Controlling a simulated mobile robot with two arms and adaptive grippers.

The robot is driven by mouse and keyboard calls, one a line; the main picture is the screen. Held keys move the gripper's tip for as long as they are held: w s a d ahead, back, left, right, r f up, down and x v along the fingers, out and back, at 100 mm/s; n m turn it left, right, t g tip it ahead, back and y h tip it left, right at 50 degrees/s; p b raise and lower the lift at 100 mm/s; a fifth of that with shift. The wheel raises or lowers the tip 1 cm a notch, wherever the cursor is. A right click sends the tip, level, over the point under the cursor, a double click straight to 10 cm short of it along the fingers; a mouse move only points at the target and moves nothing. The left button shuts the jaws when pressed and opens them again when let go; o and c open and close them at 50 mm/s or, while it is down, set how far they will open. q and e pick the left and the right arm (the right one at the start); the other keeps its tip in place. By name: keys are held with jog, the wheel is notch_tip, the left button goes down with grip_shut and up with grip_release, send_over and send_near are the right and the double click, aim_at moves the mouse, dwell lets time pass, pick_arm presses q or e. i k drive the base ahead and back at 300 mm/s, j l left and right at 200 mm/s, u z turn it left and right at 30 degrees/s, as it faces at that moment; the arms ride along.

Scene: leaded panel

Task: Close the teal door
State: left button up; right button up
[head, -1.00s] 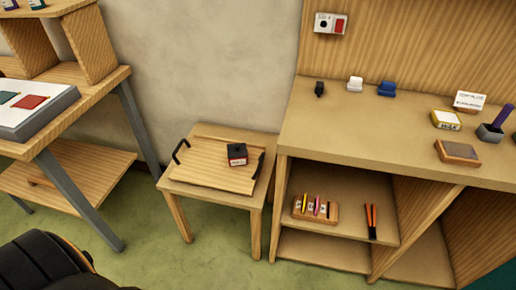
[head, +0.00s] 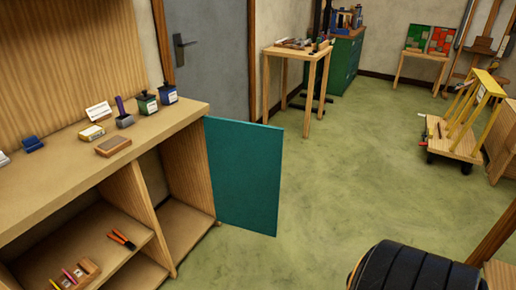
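The teal door (head: 243,178) is a flat panel at the right end of the wooden workbench cabinet (head: 205,170) in the head view. It stands open, swung out to the right from the cabinet's right side. The compartment behind it (head: 172,215) is exposed and looks empty. No handle shows on the side of the door that I see. Neither of my grippers is in view.
The bench top (head: 70,155) holds a wooden block (head: 113,146), jars (head: 148,103) and small items. Green floor (head: 340,190) is open right of the door. A yellow-railed cart (head: 455,135) stands at right; a grey door (head: 208,60) is behind the bench.

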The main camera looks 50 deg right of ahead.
aim_at(245, 158)
jog(key=k+u, duration=0.2)
jog(key=u, duration=0.2)
jog(key=k+u, duration=0.2)
jog(key=u, duration=0.2)
jog(key=k+j+u, duration=0.15)
jog(key=u, duration=0.25)
jog(key=l, duration=0.65)
jog(key=k+l+u, duration=0.15)
jog(key=l, duration=1.15)
jog(key=k+l+u, duration=0.1)
jog(key=l, duration=0.55)
jog(key=k+l, duration=0.1)
jog(key=l, duration=0.55)
jog(key=k+l, duration=0.1)
jog(key=l, duration=1.15)
jog(key=k+l, duration=0.15)
jog(key=l, duration=0.5)
jog(key=k+l, duration=0.1)
jog(key=l, duration=0.55)
